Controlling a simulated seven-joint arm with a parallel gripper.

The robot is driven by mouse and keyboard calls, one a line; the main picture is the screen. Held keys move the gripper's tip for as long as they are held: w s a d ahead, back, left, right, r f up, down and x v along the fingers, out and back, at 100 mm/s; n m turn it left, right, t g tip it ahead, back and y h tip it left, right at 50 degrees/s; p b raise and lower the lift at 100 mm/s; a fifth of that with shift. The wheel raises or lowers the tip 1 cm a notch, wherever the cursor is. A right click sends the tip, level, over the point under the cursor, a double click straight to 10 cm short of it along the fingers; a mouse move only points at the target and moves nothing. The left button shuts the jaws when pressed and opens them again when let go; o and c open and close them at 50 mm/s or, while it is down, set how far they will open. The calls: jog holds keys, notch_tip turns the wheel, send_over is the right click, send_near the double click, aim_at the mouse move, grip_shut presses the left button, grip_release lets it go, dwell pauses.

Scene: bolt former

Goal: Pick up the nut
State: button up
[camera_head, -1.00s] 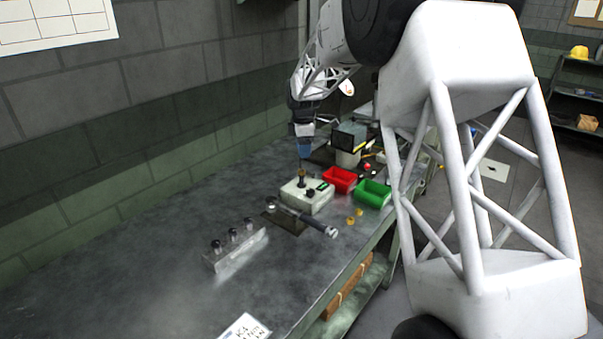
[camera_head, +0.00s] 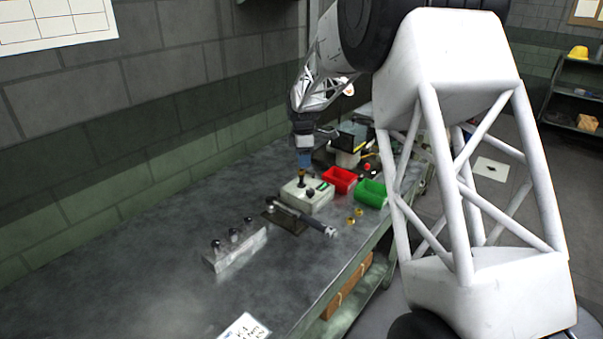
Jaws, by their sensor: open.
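Two small yellow pieces that look like nuts lie on the workbench, one nut (camera_head: 359,212) just behind the other nut (camera_head: 350,222), in front of the green bin. My gripper (camera_head: 305,166) is small and far off in this view. It hangs pointing down above the back of the bench, up and to the left of the nuts and well apart from them. It is open, and I see nothing held in it. Its fingertips are too small to make out clearly.
A pale control box (camera_head: 307,197) with knobs stands below my gripper. A red bin (camera_head: 340,179) and a green bin (camera_head: 371,193) stand to its right. A dark tool (camera_head: 305,217) and a rack (camera_head: 236,250) with several dark-topped pins are nearer. The bench's left part is clear.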

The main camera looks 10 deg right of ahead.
aim_at(303, 170)
jog(key=shift+f, duration=2.05)
jog(key=shift+c, duration=0.3)
grip_shut()
jog(key=shift+r, duration=0.1)
jog(key=shift+r, duration=0.75)
notch_tip(303, 170, up, 2)
jog(key=shift+r, duration=0.1)
jog(key=s+d+r, duration=0.1)
jog(key=s, duration=1.5)
